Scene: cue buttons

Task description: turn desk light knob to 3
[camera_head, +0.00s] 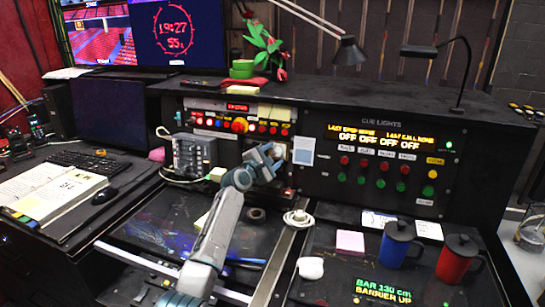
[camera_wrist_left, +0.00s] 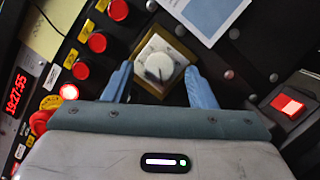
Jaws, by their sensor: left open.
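The desk light knob (camera_wrist_left: 159,66) is a round white dial with a dark pointer line on a light square plate with a brass-coloured edge. It shows in the left wrist view, between the two blue fingers of my left gripper (camera_wrist_left: 158,84). The fingers are open, one on each side of the knob, with a visible gap at both sides. The numbers around the knob are too small to read. My right gripper is not in view.
Red buttons (camera_wrist_left: 97,42) lie left of the knob, and a lit red switch (camera_wrist_left: 287,106) lies to its right in the left wrist view. The cue lights panel (camera_head: 380,165) stands right of my arm. A blue mug (camera_head: 396,246) and red mug (camera_head: 456,259) stand on the desk.

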